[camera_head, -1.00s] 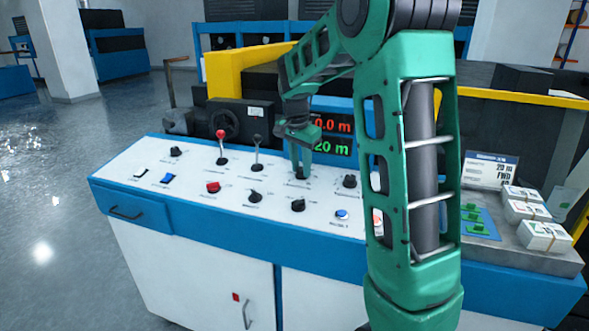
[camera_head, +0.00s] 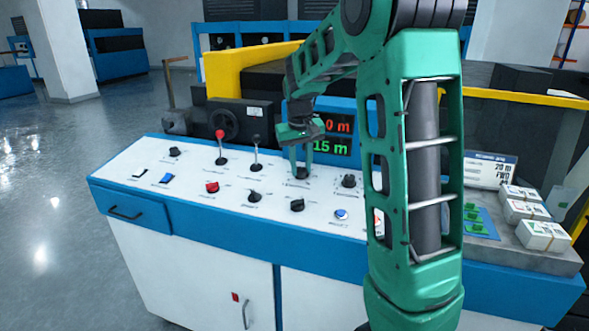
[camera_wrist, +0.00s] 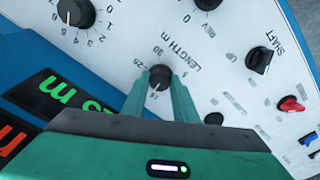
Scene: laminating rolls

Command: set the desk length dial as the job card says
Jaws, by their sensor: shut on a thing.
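The length dial (camera_wrist: 159,77) is a black knob on the white sloped desk, labelled "LENGTH m" with numbers around it. My gripper (camera_wrist: 161,88) is shut on this knob, one green finger on each side; the fingers partly hide the scale. In the head view my gripper (camera_head: 303,172) reaches down to the length dial at the desk's back row. The display (camera_head: 331,137) behind it shows a green 15 m below a partly hidden red number. The job card (camera_head: 489,170) at the right reads 20 m FWD.
Beside the dial are another black knob (camera_head: 348,181), a red-topped lever (camera_head: 220,148), a black-topped lever (camera_head: 256,153) and a red switch (camera_head: 212,187). My arm hides part of the desk's right side.

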